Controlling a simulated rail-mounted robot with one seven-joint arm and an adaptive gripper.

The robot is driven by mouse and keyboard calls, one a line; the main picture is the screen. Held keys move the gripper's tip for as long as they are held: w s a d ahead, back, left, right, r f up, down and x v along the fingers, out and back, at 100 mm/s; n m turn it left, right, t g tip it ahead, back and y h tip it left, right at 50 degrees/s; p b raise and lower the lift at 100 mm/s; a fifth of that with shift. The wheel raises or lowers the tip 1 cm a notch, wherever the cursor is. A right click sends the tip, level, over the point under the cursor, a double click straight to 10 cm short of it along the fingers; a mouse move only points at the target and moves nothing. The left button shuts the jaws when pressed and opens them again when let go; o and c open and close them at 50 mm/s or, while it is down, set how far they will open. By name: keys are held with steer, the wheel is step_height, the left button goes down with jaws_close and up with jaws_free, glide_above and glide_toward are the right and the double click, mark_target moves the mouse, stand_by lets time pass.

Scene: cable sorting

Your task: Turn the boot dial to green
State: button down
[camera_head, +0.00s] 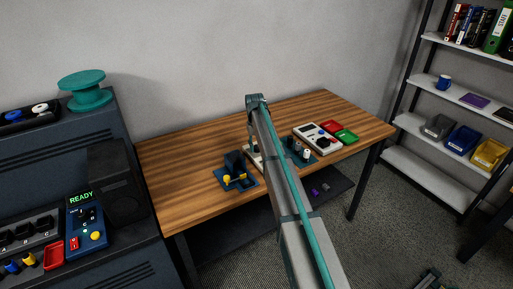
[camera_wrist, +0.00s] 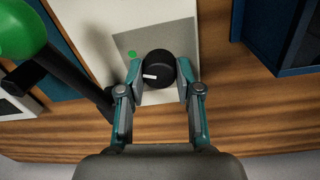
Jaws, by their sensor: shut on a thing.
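The boot dial is a round black knob (camera_wrist: 160,70) with a white pointer line, on a pale panel (camera_wrist: 95,20) with a grey square. The pointer line lies on the knob's left side, pointing roughly left in the wrist view. A small green mark (camera_wrist: 132,55) sits just up and left of the knob. My gripper (camera_wrist: 161,82) is shut on the knob, one finger on each side. In the head view my arm hides the dial; an edge of the pale panel (camera_head: 252,158) shows beside it.
A green ball-shaped top (camera_wrist: 20,28) on a dark stalk stands close left in the wrist view. A blue fixture (camera_head: 234,163) with yellow parts stands left of my arm. The table's left part is clear.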

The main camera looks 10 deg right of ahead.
mark_target(256, 146)
steer(key=shift+m, duration=0.8)
steer(key=c, duration=0.8)
jaws_free()
steer(key=shift+r, duration=0.1)
steer(key=r, duration=1.2)
steer(key=shift+a, duration=0.25)
steer(key=shift+f, duration=0.1)
